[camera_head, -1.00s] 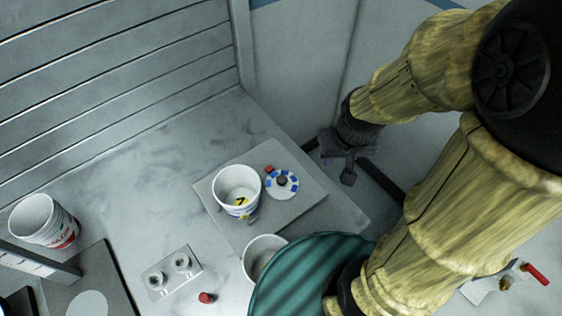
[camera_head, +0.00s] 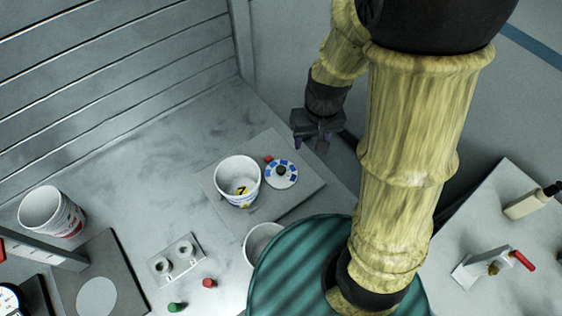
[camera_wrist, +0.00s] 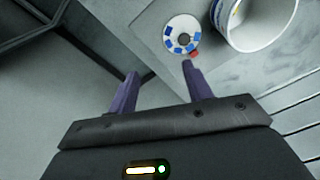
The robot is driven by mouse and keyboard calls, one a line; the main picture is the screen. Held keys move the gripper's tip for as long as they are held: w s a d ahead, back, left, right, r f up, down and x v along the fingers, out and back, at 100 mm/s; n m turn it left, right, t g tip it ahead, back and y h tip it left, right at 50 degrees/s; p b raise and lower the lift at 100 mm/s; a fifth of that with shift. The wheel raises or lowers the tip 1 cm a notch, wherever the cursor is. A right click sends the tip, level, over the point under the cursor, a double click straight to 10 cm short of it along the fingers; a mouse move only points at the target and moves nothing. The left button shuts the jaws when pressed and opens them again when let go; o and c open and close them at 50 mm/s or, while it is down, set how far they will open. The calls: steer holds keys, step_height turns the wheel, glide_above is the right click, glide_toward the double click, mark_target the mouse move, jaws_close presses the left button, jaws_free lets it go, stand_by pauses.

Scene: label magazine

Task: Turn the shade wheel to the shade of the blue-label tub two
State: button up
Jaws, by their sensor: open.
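The shade wheel (camera_head: 291,183) is a white disc with several blue patches and a dark central knob, lying on a grey plate (camera_head: 310,194); a small red marker (camera_head: 269,159) sits at its edge. It also shows in the wrist view (camera_wrist: 174,24). A white tub (camera_head: 225,171) with a yellow mark bearing a 7 and some blue on its label stands beside the wheel on the same plate. My gripper (camera_head: 318,146) is open and empty, above and behind the wheel in the head view. In the wrist view its two fingers (camera_wrist: 160,80) are apart, with the wheel beyond them.
A stack of white tubs with red lettering (camera_head: 68,221) stands at the left. A block with two round posts (camera_head: 193,260), a red button (camera_head: 209,283) and a green one (camera_head: 175,307) lie in front. Another white tub (camera_head: 256,238) is partly hidden by my body. A red-handled valve (camera_head: 494,268) is at right.

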steer(key=n+p, duration=0.2)
steer(key=p, duration=0.1)
glide_above(281, 169)
steer(key=shift+f+g+h, duration=0.3)
steer(key=shift+f+g, duration=0.1)
step_height(281, 169, down, 18)
steer(key=b, duration=0.2)
steer(key=shift+r+b, duration=0.25)
steer(key=shift+b, duration=0.15)
steer(key=c, duration=1)
